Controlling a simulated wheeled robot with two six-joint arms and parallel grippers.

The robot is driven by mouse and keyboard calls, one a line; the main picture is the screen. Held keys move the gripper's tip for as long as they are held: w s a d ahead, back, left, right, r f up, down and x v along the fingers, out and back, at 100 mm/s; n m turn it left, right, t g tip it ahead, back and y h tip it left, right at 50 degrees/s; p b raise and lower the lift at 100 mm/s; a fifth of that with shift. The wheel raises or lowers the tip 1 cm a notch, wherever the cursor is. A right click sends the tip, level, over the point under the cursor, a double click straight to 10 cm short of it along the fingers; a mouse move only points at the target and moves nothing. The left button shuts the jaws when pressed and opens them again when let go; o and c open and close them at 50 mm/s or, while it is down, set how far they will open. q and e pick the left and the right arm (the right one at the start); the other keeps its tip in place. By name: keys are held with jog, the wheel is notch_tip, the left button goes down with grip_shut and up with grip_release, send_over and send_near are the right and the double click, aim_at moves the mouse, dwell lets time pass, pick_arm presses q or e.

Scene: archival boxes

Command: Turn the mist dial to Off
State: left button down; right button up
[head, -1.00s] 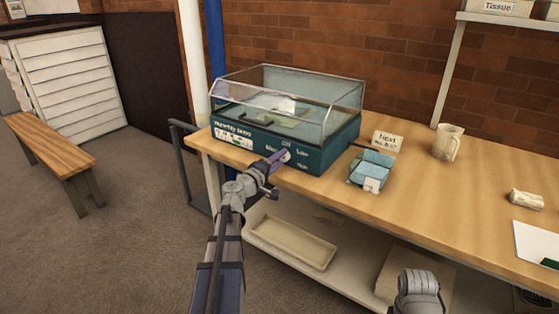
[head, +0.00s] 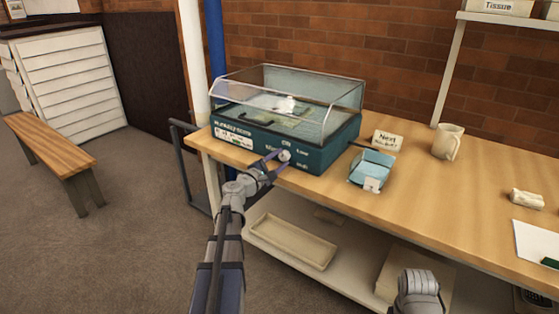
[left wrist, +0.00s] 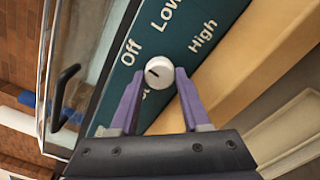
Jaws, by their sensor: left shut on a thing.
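The mist dial is a small white round knob (head: 284,155) on the dark teal front panel of the clear-lidded humidity box (head: 318,158). In the left wrist view the knob (left wrist: 158,72) has a short dark mark on the left side of its face. The label "Off" (left wrist: 130,51) is up and left of it; "Low" and "High" are up and right. My left gripper (head: 280,156) has one purple finger on each side of the knob and is shut on it. A lower label is partly hidden by the knob and fingers. My right gripper's fingers are out of view.
A shallow tray (head: 292,243) lies on the shelf below. The floor at left is free before a wooden seat (head: 52,145).

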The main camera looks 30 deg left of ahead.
pick_arm(q)
jog(key=shift+n, duration=0.9)
jog(key=shift+c, duration=1.8)
grip_release()
jog(key=s, duration=0.7)
jog(key=shift+s+a, duration=0.3)
jog(key=shift+s, duration=0.1)
jog(key=shift+s+f, duration=0.1)
